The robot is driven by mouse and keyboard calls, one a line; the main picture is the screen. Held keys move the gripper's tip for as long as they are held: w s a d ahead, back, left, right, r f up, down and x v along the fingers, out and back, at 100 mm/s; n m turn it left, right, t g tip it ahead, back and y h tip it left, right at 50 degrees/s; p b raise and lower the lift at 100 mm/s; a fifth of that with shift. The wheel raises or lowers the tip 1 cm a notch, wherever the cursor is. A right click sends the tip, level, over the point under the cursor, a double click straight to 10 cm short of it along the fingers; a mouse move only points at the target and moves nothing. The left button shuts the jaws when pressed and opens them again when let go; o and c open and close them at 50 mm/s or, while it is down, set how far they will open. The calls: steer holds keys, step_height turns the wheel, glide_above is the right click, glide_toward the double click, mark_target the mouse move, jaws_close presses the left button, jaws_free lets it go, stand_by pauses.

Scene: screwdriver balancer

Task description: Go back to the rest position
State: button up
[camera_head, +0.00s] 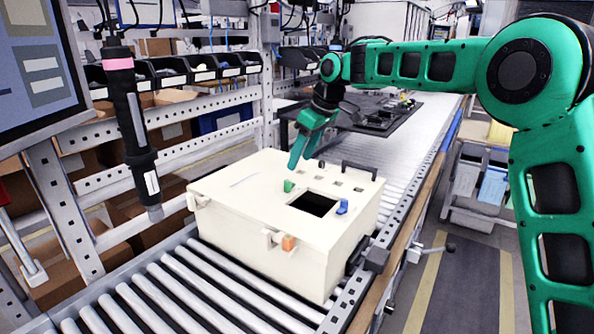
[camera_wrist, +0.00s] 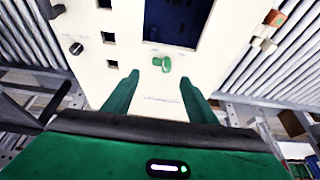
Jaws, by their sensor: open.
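My gripper (camera_head: 300,154) is above the far left part of a cream box in the head view, with its fingers pointing down. In the wrist view my gripper (camera_wrist: 155,88) shows two green fingers spread apart with nothing between them. The box (camera_head: 235,205) stands on the roller conveyor and also fills the upper middle of the wrist view (camera_wrist: 130,72). A green knob (camera_head: 288,186) sits on its top; in the wrist view the green knob (camera_wrist: 162,64) lies just beyond the fingertips. I cannot tell exactly how high the fingers are above the lid.
A black screwdriver (camera_head: 130,115) with a pink band hangs at the left. A dark tray with parts (camera_head: 375,117) lies behind. Metal shelving stands at the left.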

steer(key=shift+v, duration=0.9)
steer(key=s+d+f+m+h, duration=0.1)
steer(key=s+d+m, duration=0.2)
steer(key=s+d, duration=0.55)
steer(key=s+d+f+m+h, duration=0.1)
steer(key=s+d+m, duration=0.25)
steer(key=d, duration=0.95)
steer(key=s+d+f+m+h, duration=0.1)
steer(key=s+d+m+h, duration=0.15)
steer(key=s+d, duration=0.6)
steer(key=s+d+f+m, duration=0.3)
steer(key=s+d, duration=0.1)
steer(key=s, duration=0.4)
steer(key=s+d+f+m+g, duration=0.1)
steer(key=s+d+f+m, duration=0.2)
steer(key=s, duration=0.6)
steer(key=s+d+f+m+g, duration=0.1)
steer(key=s+d+f+m, duration=0.2)
steer(key=s+d, duration=0.4)
steer(key=shift+s+d+f+m+y, duration=0.3)
steer(key=shift+s+f, duration=0.25)
steer(key=shift+s, duration=0.65)
